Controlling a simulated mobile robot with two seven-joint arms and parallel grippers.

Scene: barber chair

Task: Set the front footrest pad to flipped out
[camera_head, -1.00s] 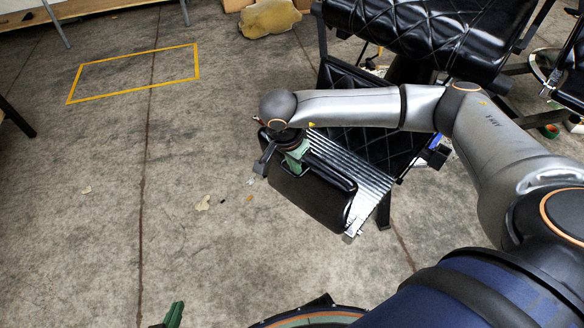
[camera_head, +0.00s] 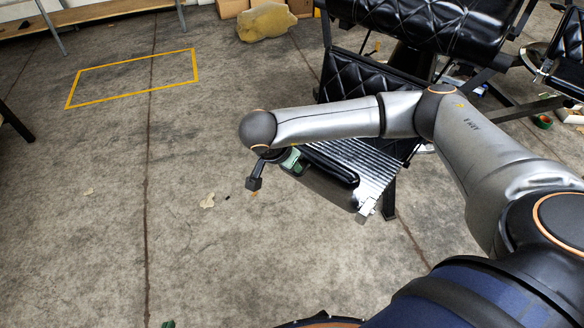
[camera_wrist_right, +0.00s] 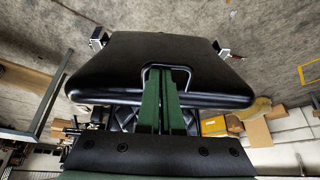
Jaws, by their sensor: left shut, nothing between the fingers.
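The front footrest pad (camera_head: 332,188) is black and sits at the outer end of the ribbed metal footplate (camera_head: 362,165), partly hidden by my right arm in the head view. In the right wrist view the pad (camera_wrist_right: 160,62) fills the upper middle, with a thin wire handle loop (camera_wrist_right: 187,76) at its near edge. My right gripper (camera_wrist_right: 162,72) has its green fingers close together inside that loop; I cannot tell whether they clamp the wire. It also shows in the head view (camera_head: 294,160), at the pad's left end. Only a tip of my left gripper (camera_head: 168,324) shows, shut and empty, at the bottom edge.
The black quilted barber chair (camera_head: 425,25) stands behind the footplate. A yellow sack (camera_head: 266,21) and cardboard boxes lie at the back. A yellow floor rectangle (camera_head: 130,78) and open concrete floor are to the left.

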